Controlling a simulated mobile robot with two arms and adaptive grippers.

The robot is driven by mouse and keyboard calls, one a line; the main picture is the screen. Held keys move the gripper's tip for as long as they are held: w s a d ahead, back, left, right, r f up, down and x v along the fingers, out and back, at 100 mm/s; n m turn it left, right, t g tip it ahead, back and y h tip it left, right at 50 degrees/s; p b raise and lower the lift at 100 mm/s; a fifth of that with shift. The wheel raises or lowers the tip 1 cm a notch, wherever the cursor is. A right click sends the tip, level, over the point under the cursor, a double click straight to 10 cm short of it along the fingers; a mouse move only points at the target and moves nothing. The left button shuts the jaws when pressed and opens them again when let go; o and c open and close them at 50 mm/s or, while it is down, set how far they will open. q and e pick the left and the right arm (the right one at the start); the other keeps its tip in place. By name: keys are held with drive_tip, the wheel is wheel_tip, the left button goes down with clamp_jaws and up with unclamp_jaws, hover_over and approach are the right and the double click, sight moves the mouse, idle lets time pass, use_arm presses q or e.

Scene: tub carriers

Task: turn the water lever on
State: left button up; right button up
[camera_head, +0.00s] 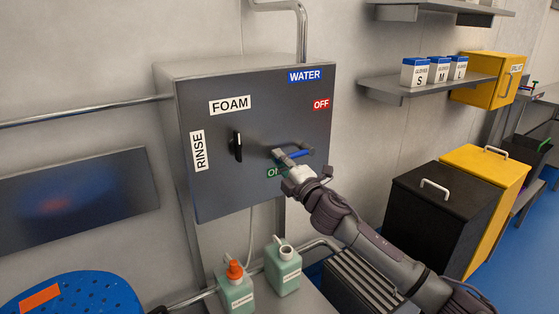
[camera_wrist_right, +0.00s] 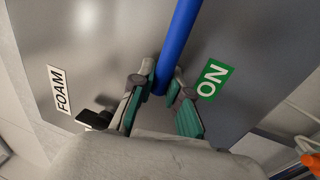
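The water lever has a blue handle (camera_head: 301,153) on the front of the dark grey wall box. In the head view it lies nearly level, tilted slightly down to the left. A green ON label (camera_head: 273,172) is below its left end, partly hidden by my gripper; a red OFF label (camera_head: 321,104) is above it. My right gripper (camera_head: 284,157) is at the handle. In the right wrist view the end of the blue handle (camera_wrist_right: 178,45) is between my two fingertips (camera_wrist_right: 163,78), which close against its sides. My left gripper is not in view.
The grey box (camera_head: 215,185) also bears a black knob (camera_head: 237,147) between FOAM and RINSE labels. Two green bottles (camera_head: 236,294) (camera_head: 283,270) stand below it. A black bin (camera_head: 430,215) and a yellow bin (camera_head: 490,170) stand to the right. A shelf (camera_head: 400,87) holds glove boxes.

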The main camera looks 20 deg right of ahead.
drive_tip(key=o, duration=0.4)
drive_tip(key=shift+f, duration=0.1)
drive_tip(key=shift+o, duration=0.2)
drive_tip(key=v, duration=1.2)
